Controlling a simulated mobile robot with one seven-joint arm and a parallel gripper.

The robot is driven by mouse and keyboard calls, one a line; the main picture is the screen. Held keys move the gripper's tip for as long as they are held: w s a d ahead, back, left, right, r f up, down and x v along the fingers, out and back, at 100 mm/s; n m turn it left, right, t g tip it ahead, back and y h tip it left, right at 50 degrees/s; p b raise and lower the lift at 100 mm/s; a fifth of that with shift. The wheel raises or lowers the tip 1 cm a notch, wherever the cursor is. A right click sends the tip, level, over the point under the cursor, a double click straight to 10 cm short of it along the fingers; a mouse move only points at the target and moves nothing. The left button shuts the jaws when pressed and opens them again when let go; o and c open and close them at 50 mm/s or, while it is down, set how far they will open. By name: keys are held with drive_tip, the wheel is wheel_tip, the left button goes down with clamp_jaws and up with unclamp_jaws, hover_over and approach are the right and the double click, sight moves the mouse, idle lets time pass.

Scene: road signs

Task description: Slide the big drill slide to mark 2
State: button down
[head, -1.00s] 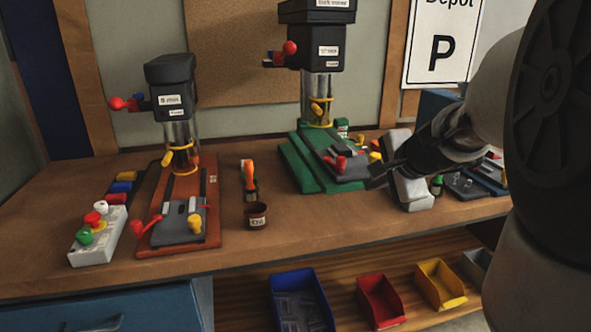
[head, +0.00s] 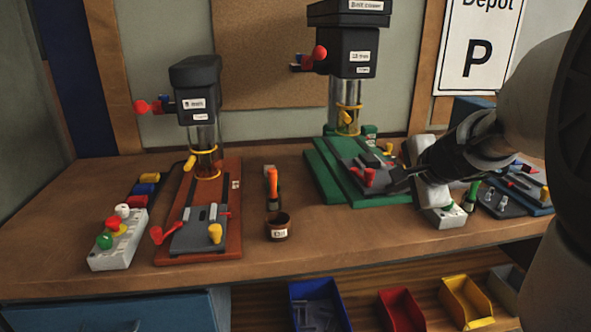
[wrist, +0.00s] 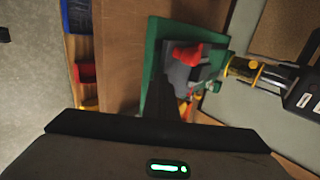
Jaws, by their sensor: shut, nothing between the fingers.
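The big drill (head: 346,52) is black and stands upright on a green base (head: 327,178). Its slide, a dark grey block (head: 348,172) with a red handle (head: 371,177) and a yellow knob, sits on that base. In the wrist view the slide (wrist: 178,73) and the red handle (wrist: 188,54) lie just beyond my fingers. My gripper (head: 396,186) is shut and empty, low beside the right side of the slide, close to the red handle. I cannot tell if it touches. No mark 2 is readable.
A smaller drill on a red-brown base (head: 240,215) stands left, with a control box (head: 118,240). A small brown cup (head: 279,227) stands between the drills. Coloured bins (head: 400,310) sit below the bench edge.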

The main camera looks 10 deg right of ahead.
drive_tip(key=w+p, duration=0.2)
drive_tip(key=w, duration=0.4)
drive_tip(key=w+p, duration=0.3)
drive_tip(key=w, duration=0.3)
drive_tip(key=w+p, duration=0.2)
drive_tip(key=w, duration=0.5)
drive_tip(key=shift+w+a, duration=0.1)
drive_tip(key=shift+a, duration=0.2)
drive_tip(key=shift+r, duration=0.1)
